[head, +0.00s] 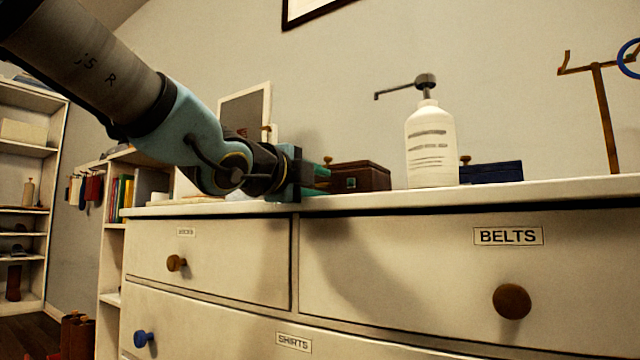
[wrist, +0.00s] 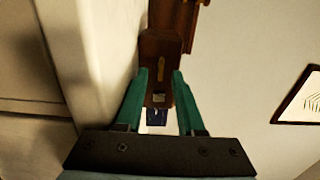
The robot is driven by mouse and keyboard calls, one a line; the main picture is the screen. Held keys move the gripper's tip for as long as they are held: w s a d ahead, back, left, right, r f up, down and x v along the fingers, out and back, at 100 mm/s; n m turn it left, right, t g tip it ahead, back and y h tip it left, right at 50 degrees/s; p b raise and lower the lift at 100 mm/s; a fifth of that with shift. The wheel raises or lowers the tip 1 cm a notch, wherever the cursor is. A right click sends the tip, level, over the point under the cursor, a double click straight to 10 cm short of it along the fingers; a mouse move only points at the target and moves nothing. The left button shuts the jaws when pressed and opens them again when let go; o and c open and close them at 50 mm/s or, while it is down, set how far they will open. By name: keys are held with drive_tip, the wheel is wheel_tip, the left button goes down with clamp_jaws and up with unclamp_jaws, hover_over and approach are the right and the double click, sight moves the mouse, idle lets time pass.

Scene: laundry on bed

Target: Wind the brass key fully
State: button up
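My gripper (head: 321,178) is low over the dresser top, at the left end of a dark brown box (head: 362,177). In the wrist view its two green fingers (wrist: 159,73) stand apart, so it is open. A small upright brass piece, likely the brass key (wrist: 161,70), shows between the fingertips against brown wood (wrist: 160,45). I cannot tell whether either finger touches it. In the head view a small brass knob (head: 327,160) shows just above the fingers by the brown box. The gripper hides the box's left end.
A white pump bottle (head: 432,145) stands right of the brown box. Behind it is a navy box (head: 490,172) with a brass knob (head: 465,160). A brown stand (head: 604,115) is at the far right. The dresser top's front edge (head: 560,190) runs below; a framed picture (head: 305,12) hangs above.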

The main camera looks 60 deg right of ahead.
drive_tip(key=a+p, duration=0.3)
drive_tip(key=a, duration=0.7)
drive_tip(key=shift+s+a+p, duration=0.15)
drive_tip(key=shift+a+p, duration=0.1)
drive_tip(key=shift+p, duration=0.1)
